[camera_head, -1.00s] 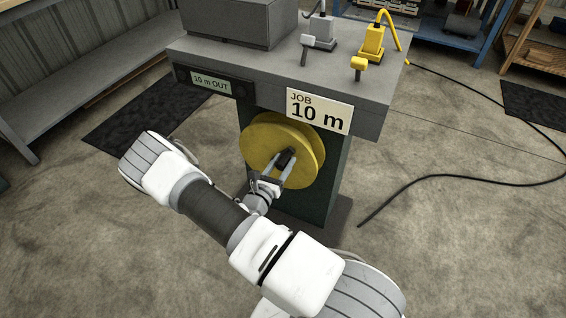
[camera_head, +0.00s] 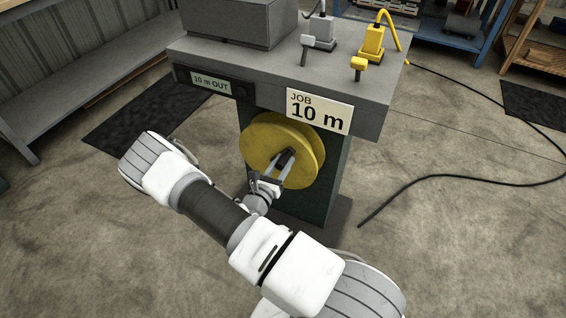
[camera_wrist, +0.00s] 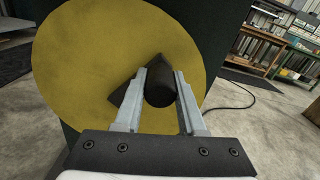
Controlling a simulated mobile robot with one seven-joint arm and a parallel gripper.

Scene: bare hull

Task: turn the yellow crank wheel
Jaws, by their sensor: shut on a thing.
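The yellow crank wheel (camera_head: 262,146) is mounted on the front of the dark green pedestal under the grey bench top. In the wrist view the wheel's yellow face (camera_wrist: 85,55) fills much of the left and middle. A black handle (camera_wrist: 160,88) sticks out from the wheel face toward the camera. My gripper (camera_head: 284,164) is at the wheel's lower right part, its two grey fingers on either side of the handle; in the wrist view the fingers (camera_wrist: 160,98) close on it. The far end of the handle's mount is partly hidden by the fingers.
The bench top (camera_head: 225,65) overhangs the wheel. It bears a "JOB 10 m" sign (camera_head: 318,111), a "10 m OUT" display (camera_head: 211,84), and grey and yellow (camera_head: 372,43) devices. A black cable (camera_head: 440,176) lies on the floor at right.

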